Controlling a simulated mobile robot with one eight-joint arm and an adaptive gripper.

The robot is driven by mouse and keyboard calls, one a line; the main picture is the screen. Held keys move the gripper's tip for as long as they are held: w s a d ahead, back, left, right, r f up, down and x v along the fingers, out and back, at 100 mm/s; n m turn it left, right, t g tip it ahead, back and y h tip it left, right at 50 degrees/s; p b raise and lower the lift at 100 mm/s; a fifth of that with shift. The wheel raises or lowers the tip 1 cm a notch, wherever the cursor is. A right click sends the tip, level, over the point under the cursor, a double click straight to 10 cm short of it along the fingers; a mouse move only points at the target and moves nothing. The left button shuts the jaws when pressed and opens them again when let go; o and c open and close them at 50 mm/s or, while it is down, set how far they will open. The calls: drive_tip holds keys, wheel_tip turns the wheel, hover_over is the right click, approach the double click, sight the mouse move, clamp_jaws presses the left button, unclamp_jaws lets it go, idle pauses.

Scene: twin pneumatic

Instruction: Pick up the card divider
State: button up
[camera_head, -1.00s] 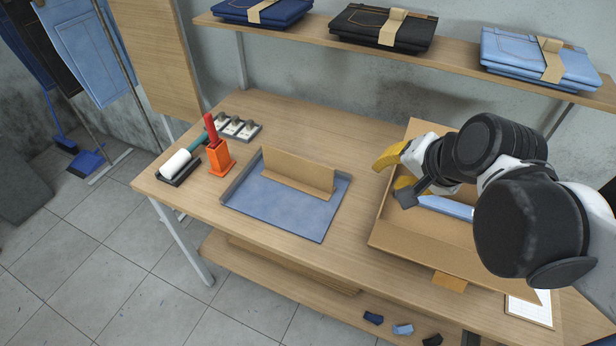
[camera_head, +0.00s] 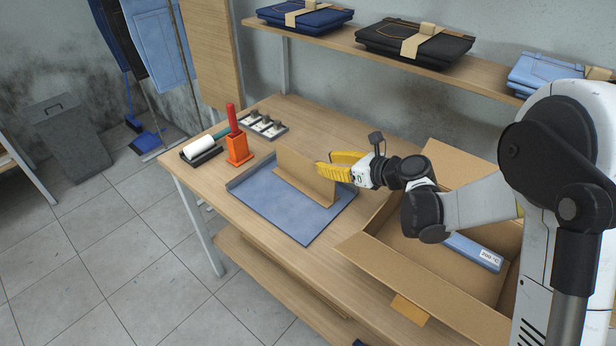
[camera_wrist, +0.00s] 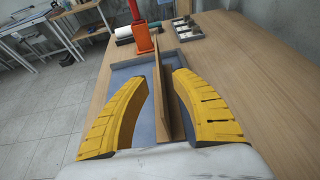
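The card divider (camera_head: 304,177) is a brown L-shaped card piece with an upright panel. It stands on a blue-grey mat (camera_head: 272,211) with a raised back edge on the table. My gripper (camera_head: 335,168) has yellow fingers and is at the right end of the divider. In the wrist view my gripper (camera_wrist: 161,85) is open, with one finger on each side of the divider's upright panel (camera_wrist: 161,95). A gap shows between the left finger and the panel; the right finger is close to it, and contact cannot be told.
An open cardboard box (camera_head: 400,262) holding a blue item labelled 200 °C (camera_head: 474,251) is at the right. An orange holder (camera_head: 238,149), a white roller (camera_head: 199,146) and a small tray (camera_head: 263,127) stand behind the mat. Folded jeans lie on the shelf (camera_head: 340,45) above.

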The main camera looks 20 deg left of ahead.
sight(304, 159)
drive_tip(key=b+x, duration=0.3)
drive_tip(key=x, duration=0.6)
drive_tip(key=shift+a+f, duration=0.1)
drive_tip(key=shift+a, duration=0.2)
drive_tip(key=shift+d, duration=0.1)
clamp_jaws()
